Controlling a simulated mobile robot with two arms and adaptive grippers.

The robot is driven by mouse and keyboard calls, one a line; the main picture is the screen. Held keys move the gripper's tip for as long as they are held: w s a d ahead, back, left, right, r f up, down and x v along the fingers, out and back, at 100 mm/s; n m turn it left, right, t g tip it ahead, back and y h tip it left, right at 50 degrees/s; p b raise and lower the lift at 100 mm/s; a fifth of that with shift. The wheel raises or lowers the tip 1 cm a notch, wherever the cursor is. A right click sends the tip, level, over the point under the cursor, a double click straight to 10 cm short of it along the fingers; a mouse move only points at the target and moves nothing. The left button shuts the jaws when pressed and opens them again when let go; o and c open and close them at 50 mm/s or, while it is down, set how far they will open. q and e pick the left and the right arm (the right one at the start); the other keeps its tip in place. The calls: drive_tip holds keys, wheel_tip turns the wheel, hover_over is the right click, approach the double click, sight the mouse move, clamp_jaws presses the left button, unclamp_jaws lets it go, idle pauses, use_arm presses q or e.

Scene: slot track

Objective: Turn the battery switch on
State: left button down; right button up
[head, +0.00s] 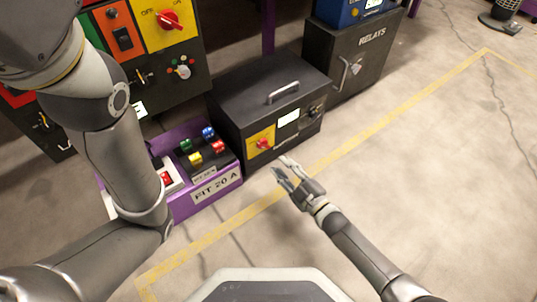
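A red rotary switch (168,20) sits on a yellow plate marked OFF and ON, high on the dark panel at the upper left. A second red rotary knob (263,143) sits on a small yellow plate on the front of a dark box (252,92) with a handle on top. I cannot read which one is the battery switch. My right gripper (280,165) is open and empty, in front of the dark box and just right of and below its red knob, apart from it. My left arm crosses the left side; its gripper is out of view.
A purple tray (212,192) marked FIT 20 A holds several coloured fuses beside the dark box. A RELAYS cabinet (365,45) stands behind it to the right. A yellow floor line (370,127) runs past the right gripper.

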sight(264, 145)
drive_tip(key=b+x, duration=0.4)
drive_tip(key=x, duration=0.4)
clamp_jaws()
